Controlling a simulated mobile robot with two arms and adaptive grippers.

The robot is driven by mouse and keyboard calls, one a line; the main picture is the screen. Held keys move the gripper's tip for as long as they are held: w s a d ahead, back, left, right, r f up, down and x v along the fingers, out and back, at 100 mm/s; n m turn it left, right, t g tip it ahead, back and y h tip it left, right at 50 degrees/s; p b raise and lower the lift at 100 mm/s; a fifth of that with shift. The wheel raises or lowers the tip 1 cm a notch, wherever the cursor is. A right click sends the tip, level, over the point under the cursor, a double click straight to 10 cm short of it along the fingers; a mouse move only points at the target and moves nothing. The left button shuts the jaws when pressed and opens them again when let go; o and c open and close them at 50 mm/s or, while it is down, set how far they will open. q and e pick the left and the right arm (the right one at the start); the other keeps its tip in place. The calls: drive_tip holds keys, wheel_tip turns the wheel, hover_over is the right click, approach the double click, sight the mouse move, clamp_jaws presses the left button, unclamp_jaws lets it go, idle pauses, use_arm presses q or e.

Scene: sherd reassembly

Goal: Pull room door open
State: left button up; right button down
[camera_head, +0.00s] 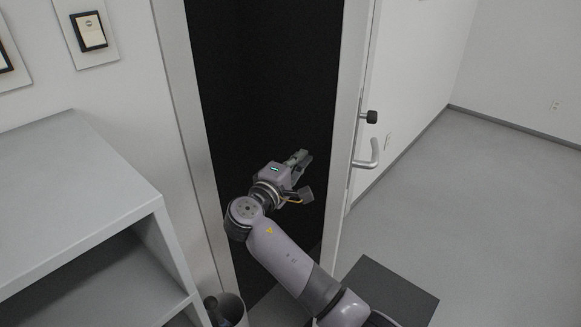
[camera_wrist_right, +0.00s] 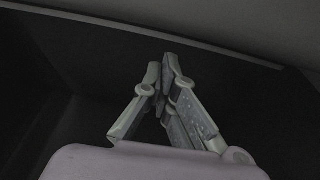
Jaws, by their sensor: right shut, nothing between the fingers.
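The room door (camera_head: 350,150) stands open and shows nearly edge-on, a narrow pale strip to the right of the dark opening. Its curved lever handle (camera_head: 367,156) sticks out on the right side, below a dark knob (camera_head: 371,117). My right gripper (camera_head: 303,158) is in front of the dark opening, left of the door's edge and apart from the handle. Its fingers are together and empty; they also meet in the right wrist view (camera_wrist_right: 166,62). I cannot tell whether it touches the door. My left gripper is out of view.
A grey shelf unit (camera_head: 75,190) stands at the left, with a dark bin (camera_head: 232,305) beside it. A dark grey block (camera_head: 385,290) is on the floor at the lower right. The floor (camera_head: 500,220) farther right is clear. Framed panels (camera_head: 88,32) hang on the left wall.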

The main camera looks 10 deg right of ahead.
drive_tip(key=d+p, duration=0.1)
drive_tip(key=d, duration=0.4)
drive_tip(key=shift+s, duration=0.1)
drive_tip(key=shift+p, duration=0.3)
